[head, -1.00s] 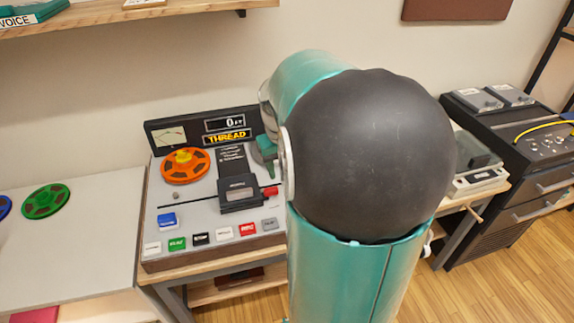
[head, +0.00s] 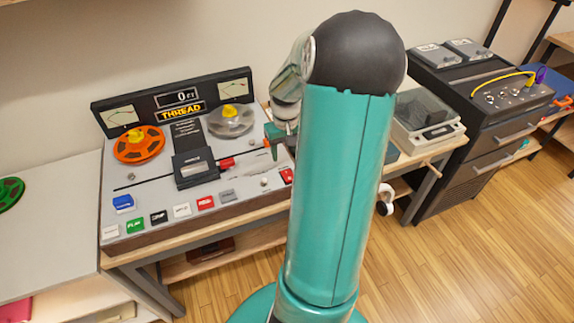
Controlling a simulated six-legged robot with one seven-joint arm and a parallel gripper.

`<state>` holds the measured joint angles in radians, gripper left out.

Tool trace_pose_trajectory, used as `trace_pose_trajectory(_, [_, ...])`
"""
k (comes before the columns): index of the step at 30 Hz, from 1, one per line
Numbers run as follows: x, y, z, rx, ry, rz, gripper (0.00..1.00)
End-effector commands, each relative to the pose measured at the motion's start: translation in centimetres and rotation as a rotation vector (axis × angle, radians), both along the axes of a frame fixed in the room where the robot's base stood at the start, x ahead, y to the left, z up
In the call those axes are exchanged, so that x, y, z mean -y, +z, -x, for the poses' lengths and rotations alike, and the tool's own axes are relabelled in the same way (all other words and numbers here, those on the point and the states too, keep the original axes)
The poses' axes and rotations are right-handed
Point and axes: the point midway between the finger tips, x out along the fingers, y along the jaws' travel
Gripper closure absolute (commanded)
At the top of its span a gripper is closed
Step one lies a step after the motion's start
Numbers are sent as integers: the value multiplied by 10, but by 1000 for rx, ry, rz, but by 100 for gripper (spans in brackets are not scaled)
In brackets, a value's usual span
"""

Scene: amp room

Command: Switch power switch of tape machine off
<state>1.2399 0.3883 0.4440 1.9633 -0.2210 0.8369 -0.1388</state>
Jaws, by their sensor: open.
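The tape machine (head: 165,225) stands on a wooden table, with its sloped panel facing me. It has an orange reel (head: 138,146), a clear grey reel (head: 232,121), a black head block (head: 190,166) and a row of coloured keys along the front. A red control (head: 287,176) shows at the panel's right end, partly hidden by my arm. It may be the power switch, but I cannot read its label. My gripper (head: 270,143) is open and empty over the right part of the machine, above and behind the red control. My arm hides the machine's right edge.
A clear-lidded turntable (head: 425,122) stands right of my arm. Beyond it is a black cabinet (head: 475,125) with a yellow cable. A light table (head: 50,220) with a green reel (head: 10,193) lies at the left. Wooden floor is open in front.

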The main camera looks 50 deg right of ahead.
Motion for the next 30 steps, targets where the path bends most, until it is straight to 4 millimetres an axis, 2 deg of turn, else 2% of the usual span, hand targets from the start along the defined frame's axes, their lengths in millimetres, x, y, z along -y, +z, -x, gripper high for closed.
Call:
trace_pose_trajectory(3, [-1, -25, 1, -2, 1, -5, 47])
trace_pose_trajectory(10, [1, -59, 1, -1, 1, -2, 47])
trace_pose_trajectory(15, [2, -68, 2, 0, 1, 0, 47])
trace_pose_trajectory(22, [2, -68, 2, 0, 1, 0, 47])
trace_pose_trajectory(28, [2, -68, 2, 0, 1, 0, 87])
trace_pose_trajectory(29, [2, -68, 2, 0, 1, 0, 92])
trace_pose_trajectory(30, [2, -68, 2, 0, 1, 0, 92])
